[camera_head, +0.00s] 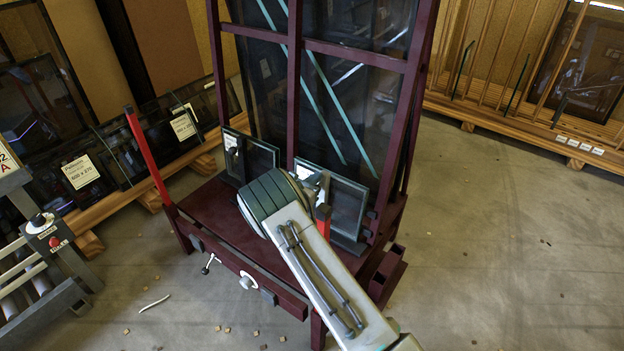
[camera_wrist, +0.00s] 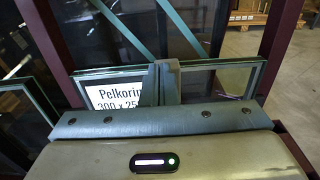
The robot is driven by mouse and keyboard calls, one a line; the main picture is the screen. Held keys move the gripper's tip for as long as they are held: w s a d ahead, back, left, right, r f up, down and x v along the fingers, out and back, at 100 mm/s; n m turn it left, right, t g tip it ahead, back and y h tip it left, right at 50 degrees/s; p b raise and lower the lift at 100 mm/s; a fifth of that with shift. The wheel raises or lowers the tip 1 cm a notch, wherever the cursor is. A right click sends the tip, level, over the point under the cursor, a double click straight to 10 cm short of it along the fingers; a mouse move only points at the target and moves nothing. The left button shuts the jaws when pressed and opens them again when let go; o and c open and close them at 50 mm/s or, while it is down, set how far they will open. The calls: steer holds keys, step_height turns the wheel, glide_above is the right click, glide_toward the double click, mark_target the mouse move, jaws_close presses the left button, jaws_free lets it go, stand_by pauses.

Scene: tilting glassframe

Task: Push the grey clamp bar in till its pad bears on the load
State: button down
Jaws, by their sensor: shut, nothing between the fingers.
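My gripper (camera_wrist: 160,78) is shut and empty, its grey fingers together in front of the right-hand glass pane (camera_wrist: 219,80) in the wrist view. That labelled pane also shows in the head view (camera_head: 346,205), standing upright on the dark red frame's ledge. A second small pane (camera_head: 262,158) stands to its left. I cannot make out the grey clamp bar or its pad for certain; my arm and hand cover part of the ledge. I cannot tell whether my fingers touch anything.
The dark red frame (camera_head: 296,90) rises behind the panes. A red post (camera_head: 148,160) stands at its left corner, and a white knob (camera_head: 247,282) is on the front rail. A roller stand (camera_head: 48,235) is at left. Floor at right is clear.

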steer(key=f+p+v, duration=0.1)
steer(key=v, duration=1.2)
steer(key=shift+a+r, duration=0.35)
steer(key=shift+a, duration=0.1)
steer(key=s+d+r+m+g+p, duration=0.5)
steer(key=s+d+r+m, duration=0.15)
steer(key=d+r, duration=0.35)
steer(key=s+d+r+m+g+p, duration=0.45)
steer(key=d+r+m, duration=0.4)
steer(key=r, duration=0.45)
steer(key=s+d+r+m+y+p, duration=0.1)
steer(key=s+r+m+y+p, duration=0.4)
steer(key=s+r, duration=0.5)
steer(key=s+d+r+m+g+y+p, duration=0.1)
steer(key=s+r+m+y+p, duration=0.4)
steer(key=s, duration=1)
step_height(320, 180, up, 6)
steer(key=m, duration=0.3)
steer(key=shift+d+f+m+p, duration=0.2)
steer(key=shift+d+m+p, duration=0.05)
steer(key=shift+m+p, duration=0.15)
steer(key=shift+s, duration=0.1)
